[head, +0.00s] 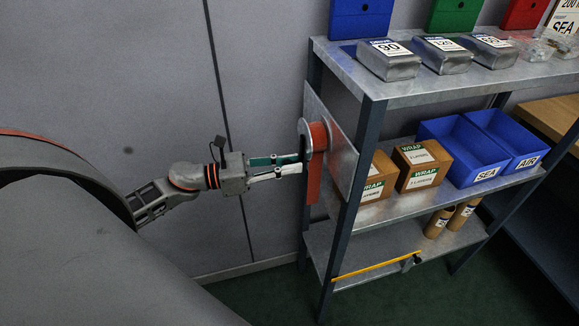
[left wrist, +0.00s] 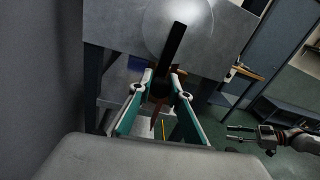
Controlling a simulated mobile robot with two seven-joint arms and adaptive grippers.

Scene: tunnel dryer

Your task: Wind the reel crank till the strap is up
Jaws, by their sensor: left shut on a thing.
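The reel (head: 304,130) is a grey disc with red-orange strap wound behind it, on a metal plate (head: 342,160) at the shelf's left end. A length of red strap (head: 313,185) hangs below it. In the left wrist view, the dark crank arm (left wrist: 175,45) lies across the disc (left wrist: 195,22), tilted, its lower end between my left fingers. My left gripper (head: 301,163) is shut on the crank handle (left wrist: 161,86), which its fingers partly hide. My right gripper (left wrist: 229,133) is at the right of the left wrist view, open and empty.
The rack's grey upper shelf (head: 405,88) holds metal tins. Below are cardboard WRAP boxes (head: 421,160) and blue bins (head: 463,150). A yellow bar (head: 376,264) lies along the bottom shelf. A grey wall (head: 262,60) stands behind my left arm.

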